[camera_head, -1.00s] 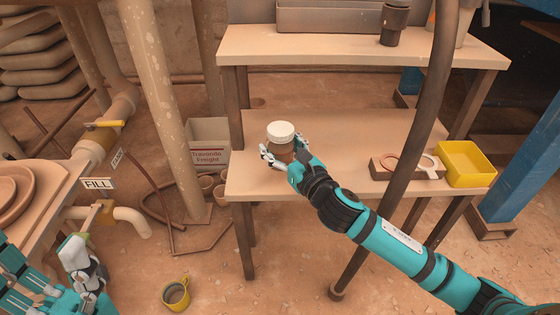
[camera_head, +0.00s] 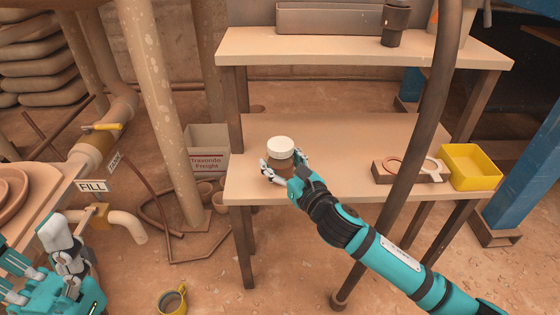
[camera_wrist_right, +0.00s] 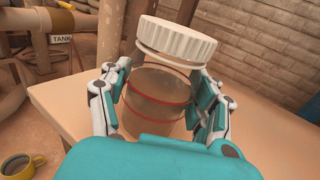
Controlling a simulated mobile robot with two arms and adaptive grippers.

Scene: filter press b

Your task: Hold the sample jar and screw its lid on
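The sample jar (camera_wrist_right: 158,95) is brown, clear-walled and has red rings; it is near the lower table's left end. Its white ribbed lid (camera_wrist_right: 177,40) sits on top, a little tilted in the right wrist view, with a clear rim below it. I cannot tell if it is threaded. In the head view the lid (camera_head: 280,147) faces up. My right gripper (camera_head: 281,172) is closed around the jar's body, fingers on both sides. The jar's base is hidden, so contact with the table is unclear. My left gripper (camera_head: 30,252) is open and empty at lower left.
The table (camera_head: 330,140) has a yellow bin (camera_head: 470,167) and a holder with rings (camera_head: 408,170) at right. A brown pole (camera_head: 405,160) stands in front. A yellow mug (camera_head: 172,300) is on the floor.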

